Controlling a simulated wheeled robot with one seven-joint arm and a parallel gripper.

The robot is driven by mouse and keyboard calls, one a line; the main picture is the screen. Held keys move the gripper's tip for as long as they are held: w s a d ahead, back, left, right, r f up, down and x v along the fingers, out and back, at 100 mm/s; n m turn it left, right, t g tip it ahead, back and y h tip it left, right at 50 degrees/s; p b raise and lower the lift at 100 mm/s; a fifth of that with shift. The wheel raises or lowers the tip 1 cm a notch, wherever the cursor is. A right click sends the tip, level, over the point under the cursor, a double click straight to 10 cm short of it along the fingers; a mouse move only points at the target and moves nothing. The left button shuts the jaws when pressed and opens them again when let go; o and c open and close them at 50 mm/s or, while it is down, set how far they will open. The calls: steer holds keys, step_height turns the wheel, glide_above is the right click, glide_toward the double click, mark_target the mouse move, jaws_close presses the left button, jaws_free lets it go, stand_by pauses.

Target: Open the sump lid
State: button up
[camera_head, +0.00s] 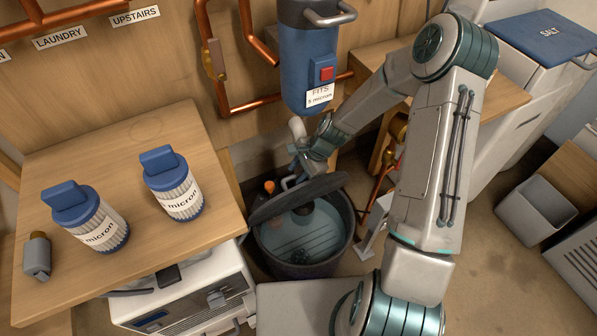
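The sump (346,245) is a dark round tub on the floor with greenish water and a pump part showing inside. Its dark grey lid (325,186) is tilted up at the back, so the front and middle of the tub are uncovered. My gripper (291,180) is at the lid's upper left side, by what looks like a small handle. It is small and partly hidden by my wrist, so I cannot tell whether its fingers are closed on the handle.
A blue filter housing (308,65) hangs above my wrist. Copper pipes (226,85) run along the wall. A wooden bench (150,125) with two filter cartridges stands left. A white appliance (190,300) sits at the front left, and a grey bin (535,212) at the right.

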steer(key=p+v, duration=0.2)
steer(key=v, duration=1)
steer(key=shift+p, duration=0.35)
